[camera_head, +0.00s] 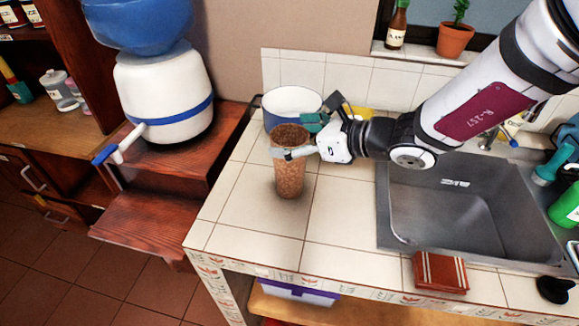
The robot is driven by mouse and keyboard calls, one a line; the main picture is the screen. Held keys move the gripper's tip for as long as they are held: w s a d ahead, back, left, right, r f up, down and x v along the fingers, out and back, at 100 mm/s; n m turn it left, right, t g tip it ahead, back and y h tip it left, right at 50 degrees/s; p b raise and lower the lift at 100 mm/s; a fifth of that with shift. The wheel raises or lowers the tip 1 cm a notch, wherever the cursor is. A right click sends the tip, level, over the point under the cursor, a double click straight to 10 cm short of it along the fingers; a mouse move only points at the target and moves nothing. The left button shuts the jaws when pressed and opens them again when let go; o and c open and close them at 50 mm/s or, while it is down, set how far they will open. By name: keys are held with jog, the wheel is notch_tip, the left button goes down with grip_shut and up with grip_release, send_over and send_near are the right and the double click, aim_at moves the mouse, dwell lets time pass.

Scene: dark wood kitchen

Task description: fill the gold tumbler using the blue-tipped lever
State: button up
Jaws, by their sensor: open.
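The gold tumbler (290,180), a tall speckled copper-gold cup, stands upright on the tiled counter, left of the sink. My gripper (299,139) reaches in from the right at the tumbler's upper part. Its fingers are open, one in front of the tumbler near the rim and one toward its back right. Whether either finger touches the tumbler I cannot tell. The blue-tipped lever (116,148) sticks out to the lower left from a white water dispenser (165,95) with a blue band and a blue bottle on top.
The dispenser stands on a dark wooden stepped stand (150,222), whose lower step is bare. The counter's front left is clear.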

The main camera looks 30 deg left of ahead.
jog(key=shift+w+a+f, duration=0.1)
jog(key=shift+a+f, duration=0.15)
jog(key=shift+a, duration=0.3)
jog(key=c, duration=2)
jog(key=shift+r, duration=0.15)
jog(key=s+d+r, duration=0.1)
jog(key=s+d, duration=0.1)
jog(key=s, duration=0.1)
jog(key=s+d+r, duration=0.2)
jog(key=s, duration=0.2)
jog(key=s+d+r, duration=0.1)
jog(key=s+d, duration=0.2)
jog(key=s, duration=0.1)
jog(key=shift+s+r+p, duration=0.2)
jog(key=shift+r+p, duration=0.2)
jog(key=p, duration=0.3)
jog(key=shift+s+d+r, duration=0.15)
jog(key=shift+r, duration=0.15)
